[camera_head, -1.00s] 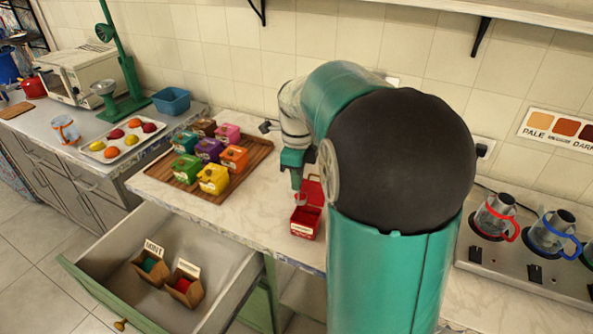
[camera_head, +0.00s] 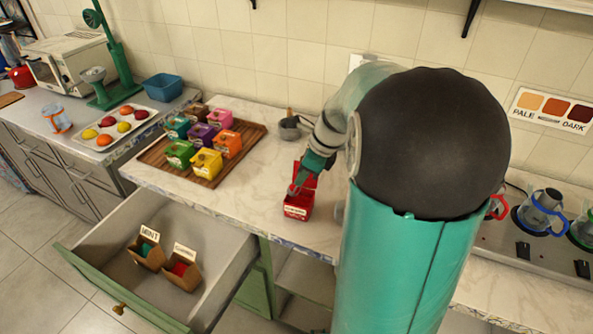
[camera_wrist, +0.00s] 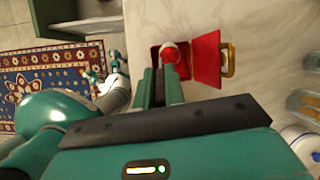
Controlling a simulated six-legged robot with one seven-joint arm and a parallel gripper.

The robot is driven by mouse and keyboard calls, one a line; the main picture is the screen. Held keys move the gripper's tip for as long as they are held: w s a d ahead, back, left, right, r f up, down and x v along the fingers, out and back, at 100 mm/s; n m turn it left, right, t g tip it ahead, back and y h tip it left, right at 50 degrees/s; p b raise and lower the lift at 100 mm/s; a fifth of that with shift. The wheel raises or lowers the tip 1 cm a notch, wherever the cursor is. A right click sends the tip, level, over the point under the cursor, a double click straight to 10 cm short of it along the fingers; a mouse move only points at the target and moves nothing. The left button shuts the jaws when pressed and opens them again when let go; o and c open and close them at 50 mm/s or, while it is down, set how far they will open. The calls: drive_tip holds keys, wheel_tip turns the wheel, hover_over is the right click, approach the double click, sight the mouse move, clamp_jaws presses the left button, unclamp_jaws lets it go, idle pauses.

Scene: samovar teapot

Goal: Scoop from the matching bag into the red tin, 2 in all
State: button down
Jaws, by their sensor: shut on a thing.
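The red tin (camera_head: 297,210) stands on the counter with its lid up; in the wrist view the tin (camera_wrist: 156,60) lies ahead of the fingers, its red lid (camera_wrist: 207,59) open to the right. My gripper (camera_head: 306,178) is shut on a small scoop (camera_head: 293,189), tilted at the tin's opening. In the wrist view the scoop's round bowl (camera_wrist: 169,53) shows over the tin, pale and reddish; its contents are unclear. In the open drawer stand a MINT bag (camera_head: 150,258) with teal contents and a bag with red contents (camera_head: 186,276), its label unreadable.
A wooden tray (camera_head: 210,182) with several coloured tins is left of the red tin. A dark pot (camera_head: 290,129) stands behind it. The open drawer (camera_head: 105,270) juts out below the counter. Glass pots (camera_head: 541,212) stand at right.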

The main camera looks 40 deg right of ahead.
drive_tip(key=shift+s+d+f+t+y, duration=0.3)
drive_tip(key=shift+s+d+t+y, duration=0.1)
drive_tip(key=shift+t+y, duration=0.2)
wheel_tip(320, 180, down, 2)
drive_tip(key=s+d+f+t+y, duration=0.1)
drive_tip(key=s+d+t+y, duration=0.15)
drive_tip(key=t+y, duration=0.2)
drive_tip(key=r+g+h, duration=0.1)
drive_tip(key=w+a+r+g+h, duration=0.1)
drive_tip(key=a+r+g+h, duration=0.1)
drive_tip(key=shift+w+r, duration=0.25)
drive_tip(key=shift+w, duration=0.15)
drive_tip(key=w+a+r+g+h, duration=0.2)
drive_tip(key=g+h, duration=0.1)
drive_tip(key=shift+w+g, duration=0.2)
drive_tip(key=shift+g, duration=0.05)
drive_tip(key=shift+w+a+r+g+h, duration=0.35)
drive_tip(key=shift+w+r+g+h, duration=0.1)
drive_tip(key=shift+r+g+h, duration=0.25)
drive_tip(key=shift+w+a+r+g+h, duration=0.3)
drive_tip(key=shift+w+r+g+h, duration=0.2)
drive_tip(key=shift+r+g, duration=0.2)
drive_tip(key=shift+s, duration=0.1)
idle(0.8)
